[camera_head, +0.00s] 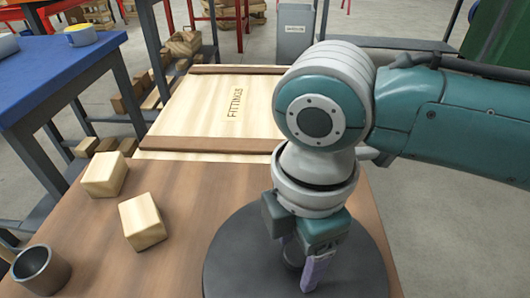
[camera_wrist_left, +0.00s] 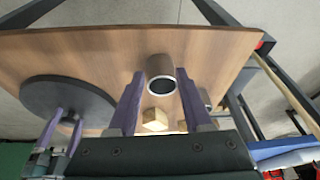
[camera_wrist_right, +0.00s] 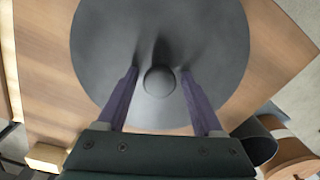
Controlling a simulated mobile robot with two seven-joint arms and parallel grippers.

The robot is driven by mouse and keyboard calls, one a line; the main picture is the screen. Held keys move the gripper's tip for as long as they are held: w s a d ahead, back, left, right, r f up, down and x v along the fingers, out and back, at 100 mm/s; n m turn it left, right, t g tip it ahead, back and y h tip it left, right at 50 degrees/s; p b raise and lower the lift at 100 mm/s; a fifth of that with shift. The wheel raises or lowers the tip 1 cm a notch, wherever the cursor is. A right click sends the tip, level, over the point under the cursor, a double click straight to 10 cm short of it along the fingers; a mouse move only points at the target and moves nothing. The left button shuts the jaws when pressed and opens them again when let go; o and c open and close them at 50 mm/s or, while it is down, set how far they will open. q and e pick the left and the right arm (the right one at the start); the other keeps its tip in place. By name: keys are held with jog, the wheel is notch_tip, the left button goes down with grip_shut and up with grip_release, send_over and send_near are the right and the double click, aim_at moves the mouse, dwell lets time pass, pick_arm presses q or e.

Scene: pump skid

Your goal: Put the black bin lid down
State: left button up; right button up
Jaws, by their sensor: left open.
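The black bin lid (camera_head: 232,262) is a flat dark disc with a round knob. It lies on the brown tabletop at the front, and it fills the middle of the right wrist view (camera_wrist_right: 205,40). My right gripper (camera_wrist_right: 160,72) is over the lid, with its fingers apart on either side of the knob (camera_wrist_right: 160,81). A gap shows between the knob and each finger. In the left wrist view the lid (camera_wrist_left: 60,95) looks flat on the table. My left gripper (camera_wrist_left: 160,75) is open and empty, and is outside the head view.
A dark metal cup (camera_head: 41,268) stands at the table's left front. Two pale wooden blocks (camera_head: 105,174) (camera_head: 143,222) sit behind it. A flat wooden crate top marked FITTINGS (camera_head: 200,105) is beyond the table. A blue table (camera_head: 55,75) is at the left.

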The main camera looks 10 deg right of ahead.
aim_at(297, 251)
jog(key=shift+o, duration=0.3)
jog(key=shift+r, duration=0.2)
notch_tip(297, 251, up, 11)
jog(key=p, duration=0.5)
jog(key=s+a+m+t+y, duration=0.2)
jog(key=s+a+m+y, duration=0.2)
jog(key=s+m, duration=0.25)
jog(key=s+d+f+m+t+h, duration=0.1)
jog(key=s+d+m+h, duration=0.2)
jog(key=d+m, duration=0.8)
jog(key=s+d, duration=0.2)
jog(key=shift+s+d+f+t+h, duration=0.2)
jog(key=shift+s+t+h, duration=0.1)
jog(key=shift+s+h, duration=0.1)
jog(key=shift+r, duration=0.15)
